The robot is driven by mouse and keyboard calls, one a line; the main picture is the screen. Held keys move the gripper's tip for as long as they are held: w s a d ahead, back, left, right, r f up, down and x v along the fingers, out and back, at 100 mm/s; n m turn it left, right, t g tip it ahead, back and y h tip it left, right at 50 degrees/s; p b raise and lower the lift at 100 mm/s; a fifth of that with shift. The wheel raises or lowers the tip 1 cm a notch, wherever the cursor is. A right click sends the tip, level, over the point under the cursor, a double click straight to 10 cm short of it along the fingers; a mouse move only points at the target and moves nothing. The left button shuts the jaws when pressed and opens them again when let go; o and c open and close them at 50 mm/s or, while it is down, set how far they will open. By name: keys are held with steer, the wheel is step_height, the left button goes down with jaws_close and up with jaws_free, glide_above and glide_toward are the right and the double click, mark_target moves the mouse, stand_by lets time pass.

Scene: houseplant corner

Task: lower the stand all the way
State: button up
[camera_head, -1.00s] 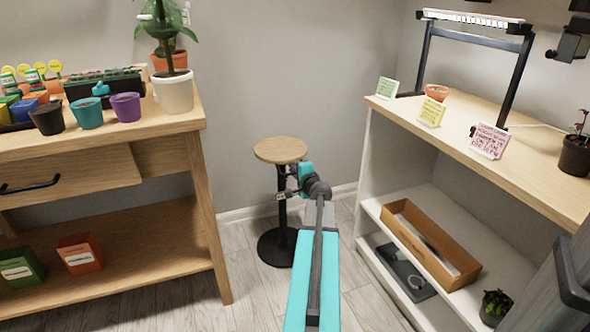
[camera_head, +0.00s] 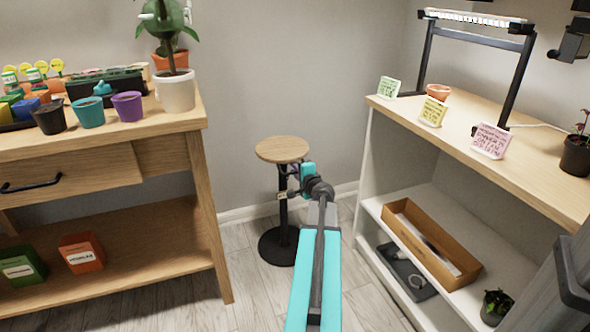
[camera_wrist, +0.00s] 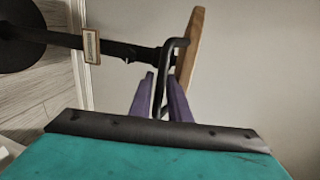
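The stand has a round wooden top (camera_head: 282,149), a black post (camera_head: 283,214) and a round black base (camera_head: 279,247). It stands upright on the floor, its top well above the base. In the wrist view it lies sideways, with the wooden top (camera_wrist: 190,50) seen edge-on. A bent black lever (camera_wrist: 172,52) comes out under the top. My gripper (camera_wrist: 160,82) has its two purple fingers on either side of this lever, close to it; whether they press on it is unclear. A small framed label (camera_wrist: 91,47) is on the post.
A wooden bench (camera_head: 196,122) with pots and a plant stands at the left. A white shelf unit (camera_head: 365,150) with a wooden top is at the right, holding a wooden box (camera_head: 425,247). The wall is close behind the stand. Nothing sits on the stand's top.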

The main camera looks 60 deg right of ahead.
steer(key=p+v, duration=0.5)
steer(key=v, duration=0.7)
steer(key=shift+s+a+p, duration=0.2)
steer(key=shift+s+p, duration=0.05)
steer(key=shift+p, duration=0.15)
steer(key=shift+r, duration=0.1)
steer(key=shift+s, duration=0.1)
stand_by(0.4)
